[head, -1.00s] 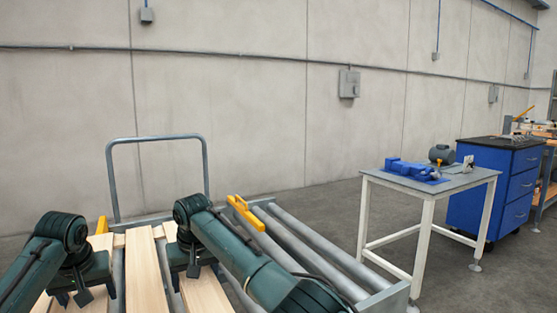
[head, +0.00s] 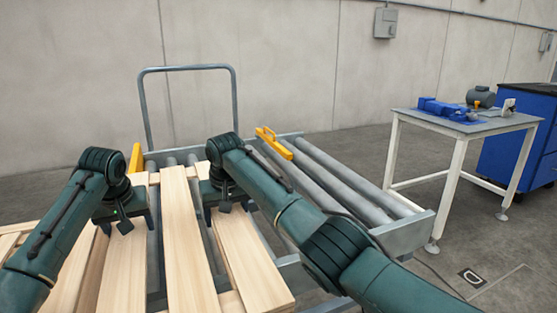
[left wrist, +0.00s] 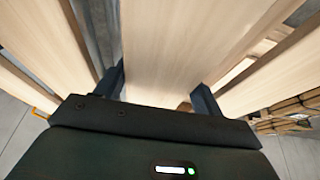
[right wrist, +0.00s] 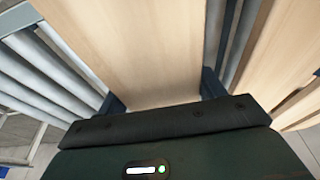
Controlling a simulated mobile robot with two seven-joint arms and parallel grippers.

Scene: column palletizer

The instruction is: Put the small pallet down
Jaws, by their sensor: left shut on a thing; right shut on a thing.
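The small pallet (head: 180,235) is a slatted frame of pale wooden boards, at the lower left of the head view. My left gripper (head: 122,222) is shut on one of its boards, and that board (left wrist: 180,50) runs between the fingers in the left wrist view. My right gripper (head: 222,205) is shut on another board to the right, which fills the space between the fingers in the right wrist view (right wrist: 135,50). The pallet's far end is beside or over the roller conveyor. Its underside is hidden, so I cannot tell whether it rests on anything.
The roller conveyor (head: 340,180) has grey rollers, yellow pieces (head: 273,143) and a tall metal hoop (head: 187,70) behind. A table (head: 470,122) with blue tools stands right, before a blue cabinet (head: 510,155). Stacked wood (left wrist: 290,112) shows in the left wrist view. Floor between conveyor and table is narrow.

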